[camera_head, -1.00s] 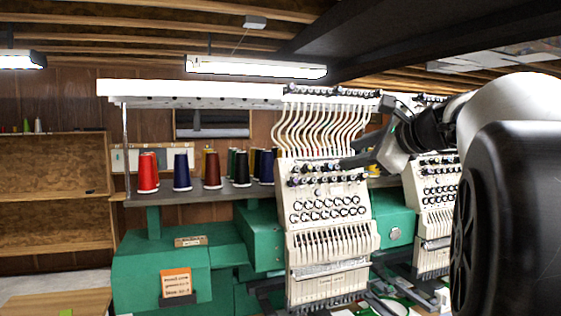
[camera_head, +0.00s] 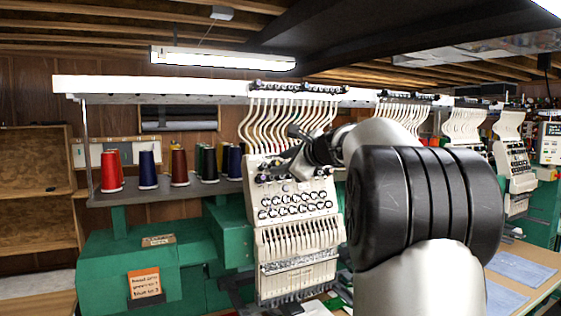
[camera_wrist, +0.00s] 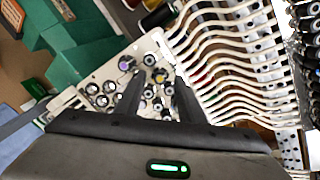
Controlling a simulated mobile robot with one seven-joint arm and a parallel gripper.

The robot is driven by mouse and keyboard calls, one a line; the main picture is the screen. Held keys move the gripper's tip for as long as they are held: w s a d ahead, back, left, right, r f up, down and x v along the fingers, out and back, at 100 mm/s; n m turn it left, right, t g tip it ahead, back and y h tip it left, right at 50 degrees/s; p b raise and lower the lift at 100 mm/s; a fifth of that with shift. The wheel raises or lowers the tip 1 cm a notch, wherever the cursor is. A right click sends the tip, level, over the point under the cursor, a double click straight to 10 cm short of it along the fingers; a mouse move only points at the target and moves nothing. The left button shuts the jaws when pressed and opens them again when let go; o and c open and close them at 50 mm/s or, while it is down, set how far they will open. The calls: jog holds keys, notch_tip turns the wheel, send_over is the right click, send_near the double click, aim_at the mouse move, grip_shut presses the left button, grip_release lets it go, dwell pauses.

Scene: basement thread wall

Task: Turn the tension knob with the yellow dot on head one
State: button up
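Head one (camera_head: 296,225) is the nearest cream sewing head, with rows of tension knobs on its upper face. My gripper (camera_head: 275,165) is in front of its upper knob row in the head view, and the arm hides the right part of that row. In the wrist view my gripper (camera_wrist: 159,75) has its two dark fingers apart, with several small knobs visible between and beyond them. A purple-capped knob (camera_wrist: 126,62) is left of the fingers. I cannot make out the yellow dot clearly. Contact between fingers and any knob cannot be told.
Curved cream thread tubes (camera_head: 290,118) rise above head one, close to my gripper; they fill the wrist view's right side (camera_wrist: 225,75). Thread cones, including a red one (camera_head: 111,170), stand on a shelf to the left. More sewing heads (camera_head: 512,160) stand to the right.

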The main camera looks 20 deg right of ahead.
jog(key=shift+w, duration=0.15)
jog(key=shift+c, duration=0.5)
grip_shut()
jog(key=shift+m, duration=0.4)
jog(key=m+p, duration=0.1)
jog(key=m, duration=0.2)
jog(key=m+h+p, duration=0.1)
jog(key=m+p, duration=0.1)
jog(key=shift+a+m+t, duration=0.1)
jog(key=shift+m+t, duration=0.2)
jog(key=shift+m, duration=0.1)
jog(key=m+p, duration=0.3)
jog(key=m, duration=0.3)
jog(key=shift+a+f+h, duration=0.1)
jog(key=shift+h, duration=0.3)
jog(key=shift+m, duration=0.3)
